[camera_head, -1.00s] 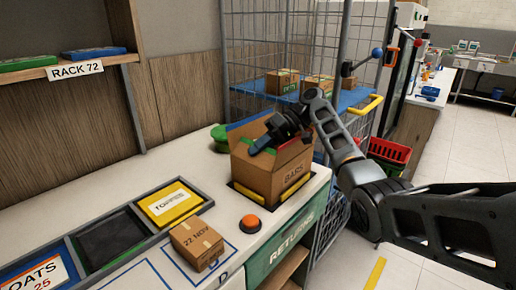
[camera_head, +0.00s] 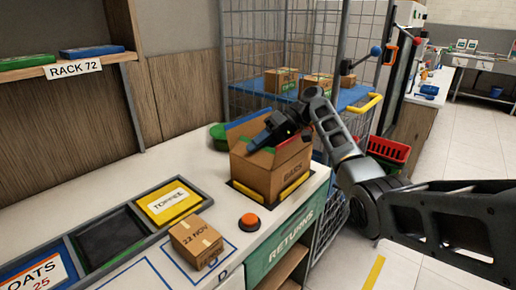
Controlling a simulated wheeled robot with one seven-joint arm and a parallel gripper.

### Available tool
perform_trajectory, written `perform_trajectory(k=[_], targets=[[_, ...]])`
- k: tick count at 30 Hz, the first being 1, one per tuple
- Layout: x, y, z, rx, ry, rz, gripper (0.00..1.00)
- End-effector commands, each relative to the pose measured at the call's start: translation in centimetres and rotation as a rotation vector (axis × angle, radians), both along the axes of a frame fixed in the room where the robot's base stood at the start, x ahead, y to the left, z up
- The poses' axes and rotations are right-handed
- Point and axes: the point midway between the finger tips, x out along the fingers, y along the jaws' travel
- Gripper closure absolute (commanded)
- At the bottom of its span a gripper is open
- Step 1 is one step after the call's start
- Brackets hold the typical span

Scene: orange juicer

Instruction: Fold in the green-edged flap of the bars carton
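The bars carton (camera_head: 265,177) is an open brown box marked BARS, upright near the counter's right end. A blue-edged flap (camera_head: 246,121) stands up at its back. A green edge (camera_head: 243,140) shows at the carton's left side, partly hidden by my gripper. My gripper (camera_head: 253,147) is over the carton's open top, reaching in from the right with its tip pointing down and left, close to the green edge. I cannot tell whether it touches the flap. Its fingers are too small and dark to judge their opening.
A green round object (camera_head: 217,137) sits left of the carton. An orange button (camera_head: 250,221) and a small box marked 22 NOV (camera_head: 196,242) are in front. A wire cage (camera_head: 285,45) with boxes stands behind. Clear white counter (camera_head: 130,178) lies to the left.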

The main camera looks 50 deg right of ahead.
Motion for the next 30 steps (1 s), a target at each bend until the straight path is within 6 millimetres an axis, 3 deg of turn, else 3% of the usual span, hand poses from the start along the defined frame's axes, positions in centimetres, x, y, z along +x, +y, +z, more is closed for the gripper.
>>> perform_trajectory(k=[15,26,30], targets=[[-2.5,-5.4,3.8,-0.001,-0.001,-0.002,0.71],[-2.7,-5.7,4.2,0.000,0.000,0.000,0.72],[-2.4,-5.7,4.0,-0.024,-0.003,0.001,0.86]])
